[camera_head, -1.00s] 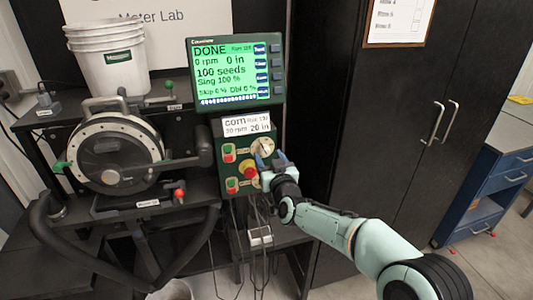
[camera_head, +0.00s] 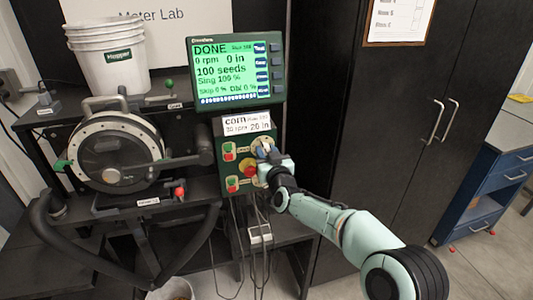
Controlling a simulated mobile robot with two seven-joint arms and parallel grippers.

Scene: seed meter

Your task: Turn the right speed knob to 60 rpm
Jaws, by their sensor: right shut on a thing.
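The right speed knob is on the green control box (camera_head: 229,185), at its upper right, on a pale round dial (camera_head: 261,142). My right gripper (camera_head: 265,150) is at this dial, shut on the knob, and its fingers hide most of the knob. The knob's pointer and the dial marks are too small to read. The monitor (camera_head: 236,70) above reads DONE, 0 rpm, 0 in and 100 seeds. A label (camera_head: 247,123) above the dial reads "corn" with an rpm figure and 20 in. My left gripper is not in view.
Left of the dial are green and red buttons (camera_head: 229,151) and a red emergency knob (camera_head: 250,169) on yellow, close under my gripper. The round seed meter (camera_head: 112,151) with its crank stands further left. A black cabinet (camera_head: 375,130) stands behind my arm.

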